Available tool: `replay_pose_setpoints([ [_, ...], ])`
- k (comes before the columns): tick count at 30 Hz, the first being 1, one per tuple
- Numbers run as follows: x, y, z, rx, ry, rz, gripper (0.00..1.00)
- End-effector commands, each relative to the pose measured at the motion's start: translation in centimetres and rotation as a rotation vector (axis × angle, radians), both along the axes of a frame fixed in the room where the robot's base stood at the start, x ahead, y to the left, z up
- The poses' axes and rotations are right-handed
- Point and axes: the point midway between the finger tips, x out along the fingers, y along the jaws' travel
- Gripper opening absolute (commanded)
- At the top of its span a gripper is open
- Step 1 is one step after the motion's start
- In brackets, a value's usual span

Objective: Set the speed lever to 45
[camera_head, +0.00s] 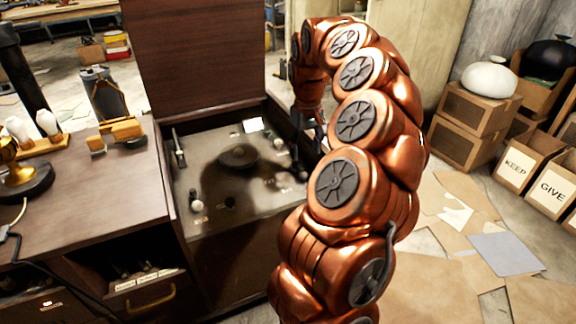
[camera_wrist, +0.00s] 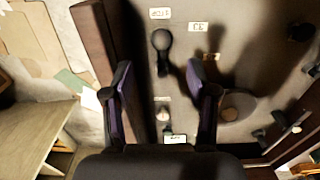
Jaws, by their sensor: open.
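The record player's panel (camera_head: 225,190) sits in an open wooden cabinet. In the wrist view, a dark lever with a round knob (camera_wrist: 161,40) stands on the panel, beyond my fingertips and roughly in line with the gap between them. One small white label (camera_wrist: 160,13) lies above the knob and another label (camera_wrist: 198,27), apparently reading 33, lies to its right; no label clearly reads 45. My gripper (camera_wrist: 160,75) is open and empty above the panel. In the head view my gripper (camera_head: 311,122) is over the panel's right side, partly hidden by my arm.
A dark round platter (camera_head: 238,157) lies mid-panel. A white-knobbed control (camera_head: 196,204) stands at the panel's front left. The raised wooden lid (camera_head: 195,55) is behind, and the cabinet's side wall (camera_wrist: 95,40) is close to my left finger. Boxes (camera_head: 470,120) stand at right.

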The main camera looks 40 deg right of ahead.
Motion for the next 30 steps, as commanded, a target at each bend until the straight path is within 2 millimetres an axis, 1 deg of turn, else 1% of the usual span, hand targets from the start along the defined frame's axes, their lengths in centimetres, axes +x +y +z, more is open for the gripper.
replay_pose_setpoints([
  [1,0.0,0.0,-0.6,0.001,0.001,0.001,0.58],
  [6,0.0,0.1,-2.3,0.003,0.002,0.001,0.58],
  [26,0.0,0.1,-8.6,0.002,-0.001,0.002,0.58],
  [27,0.0,0.1,-8.7,0.001,0.000,0.002,0.57],
  [30,0.0,0.1,-8.4,0.001,0.000,0.001,0.47],
])
